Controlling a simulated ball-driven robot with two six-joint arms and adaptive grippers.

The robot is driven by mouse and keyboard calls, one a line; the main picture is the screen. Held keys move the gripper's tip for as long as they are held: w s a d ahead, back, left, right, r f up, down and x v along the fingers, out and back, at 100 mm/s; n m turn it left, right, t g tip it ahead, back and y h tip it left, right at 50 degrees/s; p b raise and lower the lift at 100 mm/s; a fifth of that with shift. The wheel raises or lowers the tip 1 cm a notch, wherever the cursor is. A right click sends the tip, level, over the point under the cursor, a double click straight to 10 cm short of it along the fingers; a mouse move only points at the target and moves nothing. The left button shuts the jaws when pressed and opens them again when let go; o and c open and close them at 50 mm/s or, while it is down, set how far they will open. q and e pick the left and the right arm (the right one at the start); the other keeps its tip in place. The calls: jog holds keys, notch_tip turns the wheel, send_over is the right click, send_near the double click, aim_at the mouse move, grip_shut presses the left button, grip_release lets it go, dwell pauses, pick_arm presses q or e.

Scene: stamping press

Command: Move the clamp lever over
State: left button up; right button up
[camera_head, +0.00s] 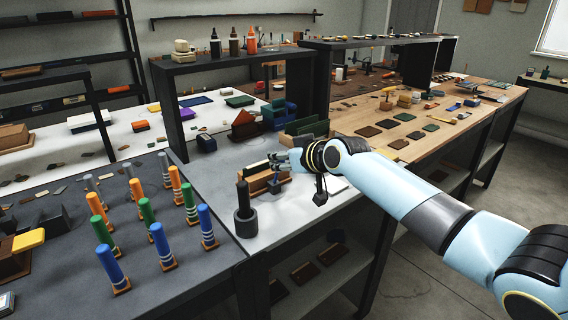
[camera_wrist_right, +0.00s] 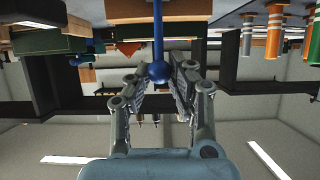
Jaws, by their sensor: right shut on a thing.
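The clamp lever (camera_wrist_right: 158,35) is a thin blue rod with a round blue knob (camera_wrist_right: 158,71) in the right wrist view. My right gripper (camera_wrist_right: 160,78) is shut on the knob, with one finger on each side of it. In the head view my right gripper (camera_head: 277,162) is at the stamping press area on the grey bench, and its fingers largely hide the lever. A small blue part (camera_head: 274,187) shows just below the fingers, beside a brown wooden block (camera_head: 254,184). My left gripper is in neither view.
A dark round holder with an upright handle (camera_head: 245,223) stands left of my gripper, near the bench's front edge. Several blue, orange, green and grey striped posts (camera_head: 161,244) stand on the dark table at left. A black shelf (camera_head: 322,98) rises behind.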

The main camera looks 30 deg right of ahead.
jog(key=shift+w+r, duration=0.15)
grip_shut()
jog(key=shift+w+a+r+b, duration=0.15)
jog(key=shift+w+b, duration=0.4)
jog(key=shift+w, duration=0.6)
jog(key=shift+w+b, duration=0.35)
jog(key=shift+w, duration=0.05)
jog(key=o, duration=0.8)
grip_release()
